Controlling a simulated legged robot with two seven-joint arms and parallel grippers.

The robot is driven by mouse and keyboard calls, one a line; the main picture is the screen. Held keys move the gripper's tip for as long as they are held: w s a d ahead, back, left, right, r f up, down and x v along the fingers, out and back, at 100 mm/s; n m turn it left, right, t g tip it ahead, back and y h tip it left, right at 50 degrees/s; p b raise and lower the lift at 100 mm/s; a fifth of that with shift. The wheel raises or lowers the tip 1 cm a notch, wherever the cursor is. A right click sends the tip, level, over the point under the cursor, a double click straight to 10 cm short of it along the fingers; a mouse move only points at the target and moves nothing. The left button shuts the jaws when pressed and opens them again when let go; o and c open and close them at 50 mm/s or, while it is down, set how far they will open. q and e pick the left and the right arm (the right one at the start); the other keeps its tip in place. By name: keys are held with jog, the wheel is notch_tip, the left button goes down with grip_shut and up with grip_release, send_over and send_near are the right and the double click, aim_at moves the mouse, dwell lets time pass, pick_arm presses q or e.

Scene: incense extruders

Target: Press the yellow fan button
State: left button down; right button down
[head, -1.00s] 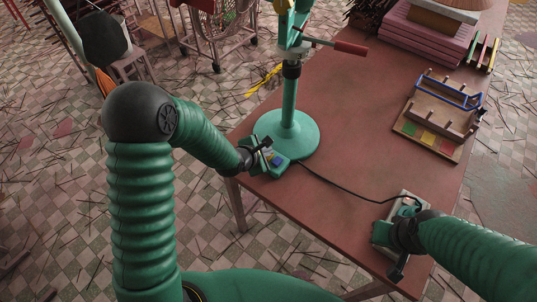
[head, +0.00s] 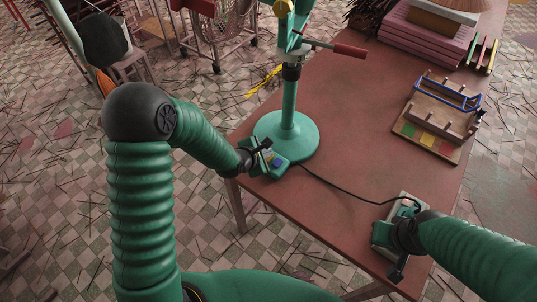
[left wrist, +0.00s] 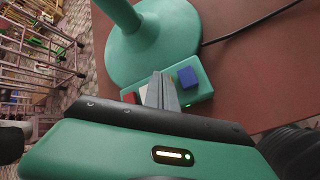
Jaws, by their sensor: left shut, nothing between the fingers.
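A small green button box (head: 268,172) sits at the table's left edge, beside the round base of a green stand. It has a blue button (head: 277,162); in the left wrist view, the blue button (left wrist: 187,77) is right of my fingers and a red button (left wrist: 131,97) is left of them. No yellow button can be made out; the fingers cover the middle of the box. My left gripper (head: 266,147) is shut and empty, its fingertips (left wrist: 158,80) over or against the box. My right gripper (head: 397,262) is beside another green device (head: 383,232) at the table's front edge; its jaws are unclear.
The green stand (head: 289,105) rises just behind the button box. A black cable (head: 345,191) crosses the red-brown table (head: 350,130). A wooden rack (head: 430,135) with coloured squares lies at right. A caged fan (head: 212,22) stands on the floor behind. The table's middle is mostly clear.

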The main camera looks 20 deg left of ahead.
pick_arm(q)
jog(key=shift+r+p, duration=0.3)
jog(key=shift+r, duration=0.25)
notch_tip(320, 180, up, 5)
jog(key=p, duration=0.5)
dwell(0.4)
jog(key=s+a+r+m+g+y, duration=0.1)
jog(key=s+r+m+g, duration=0.2)
jog(key=s+m, duration=0.7)
jog(key=s+a+r+m+g+y, duration=0.1)
jog(key=s+a+r+m+g, duration=0.1)
jog(key=s+m, duration=0.9)
jog(key=r+m+g, duration=0.1)
jog(key=m, duration=0.2)
jog(key=shift+s+r, duration=0.15)
jog(key=shift+r, duration=0.05)
